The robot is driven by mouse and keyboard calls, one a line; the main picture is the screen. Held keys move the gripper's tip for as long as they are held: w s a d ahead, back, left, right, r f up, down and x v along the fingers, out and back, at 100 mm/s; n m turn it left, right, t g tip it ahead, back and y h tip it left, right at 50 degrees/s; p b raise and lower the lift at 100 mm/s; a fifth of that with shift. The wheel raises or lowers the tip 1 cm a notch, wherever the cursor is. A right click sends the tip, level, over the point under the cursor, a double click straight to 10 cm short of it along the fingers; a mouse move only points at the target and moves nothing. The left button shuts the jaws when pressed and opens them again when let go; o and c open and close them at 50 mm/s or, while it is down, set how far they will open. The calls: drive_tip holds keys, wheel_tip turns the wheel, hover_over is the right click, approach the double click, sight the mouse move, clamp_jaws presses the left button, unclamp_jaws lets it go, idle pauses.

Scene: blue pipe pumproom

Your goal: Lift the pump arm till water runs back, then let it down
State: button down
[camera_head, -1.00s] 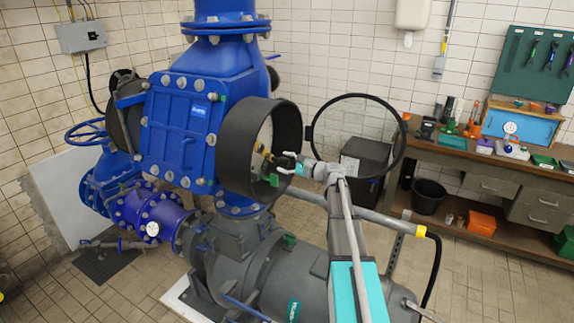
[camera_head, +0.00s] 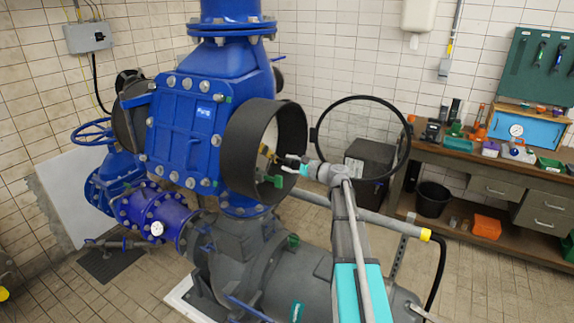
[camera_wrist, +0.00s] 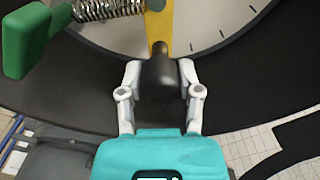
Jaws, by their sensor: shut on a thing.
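The pump arm (camera_wrist: 160,28) is a yellow lever with a dark rounded end (camera_wrist: 162,72). In the wrist view it reaches down across a pale dial face with tick marks. My gripper (camera_wrist: 160,82) has a white finger on each side of the dark end and is shut on it. In the head view, my gripper (camera_head: 298,164) is at the open mouth of a black round housing (camera_head: 236,143), and the yellow lever (camera_head: 266,152) shows small inside. A green handle (camera_wrist: 24,38) with a spring (camera_wrist: 105,8) is left of the lever. No running water is visible.
A black-rimmed round cover (camera_head: 401,153) stands swung open right of the housing. The blue valve body (camera_head: 188,135) is at left, with a grey pipe body (camera_head: 275,275) below. A workbench (camera_head: 470,160) stands at right.

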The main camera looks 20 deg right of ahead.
drive_tip(key=shift+w+d+r+p, duration=0.3)
drive_tip(key=shift+r+p, duration=0.1)
drive_tip(key=shift+r, duration=0.05)
drive_tip(key=shift+w+d+r+p, duration=0.25)
drive_tip(key=shift+r+p, duration=0.1)
drive_tip(key=shift+r, duration=0.1)
drive_tip(key=shift+w+d+r+p, duration=0.2)
drive_tip(key=shift+d+r+p, duration=0.05)
drive_tip(key=shift+r+p, duration=0.3)
drive_tip(key=shift+w+d+r+p, duration=0.15)
drive_tip(key=shift+d+r+p, duration=0.05)
drive_tip(key=shift+r+p, duration=0.3)
drive_tip(key=shift+w+d+r+p, duration=0.1)
drive_tip(key=shift+d+r+p, duration=0.1)
drive_tip(key=shift+r+p, duration=0.9)
